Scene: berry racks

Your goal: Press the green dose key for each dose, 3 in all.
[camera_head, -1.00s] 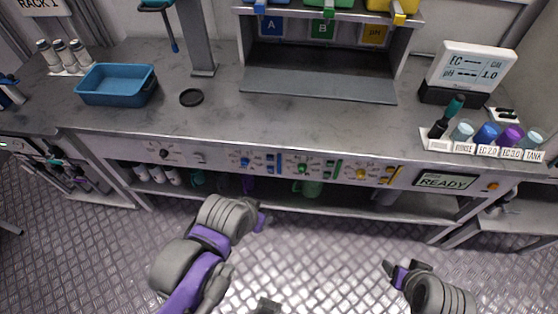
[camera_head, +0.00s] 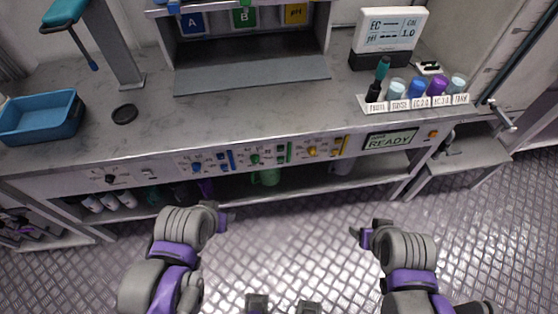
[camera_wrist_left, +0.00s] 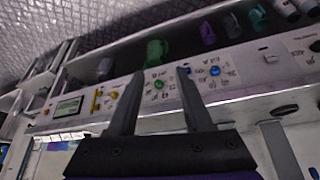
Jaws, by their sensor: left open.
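The green round control (camera_head: 255,159) sits in the middle of the bench's front panel, beside a green strip (camera_head: 289,152). It also shows in the left wrist view (camera_wrist_left: 159,84), seen between my fingers and some way beyond them. Which green part is the dose key is too small to tell. The panel display (camera_head: 390,140) reads READY. My left gripper (camera_head: 222,217) is below and left of the green control, apart from the panel; its fingers are spread and empty in the left wrist view (camera_wrist_left: 160,103). My right gripper (camera_head: 365,236) is low on the right, its opening unclear.
Blue controls (camera_head: 197,168) and yellow controls (camera_head: 312,151) flank the green ones. A blue tray (camera_head: 40,138) and a black disc (camera_head: 125,114) lie on the bench top. The floor before the bench is clear.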

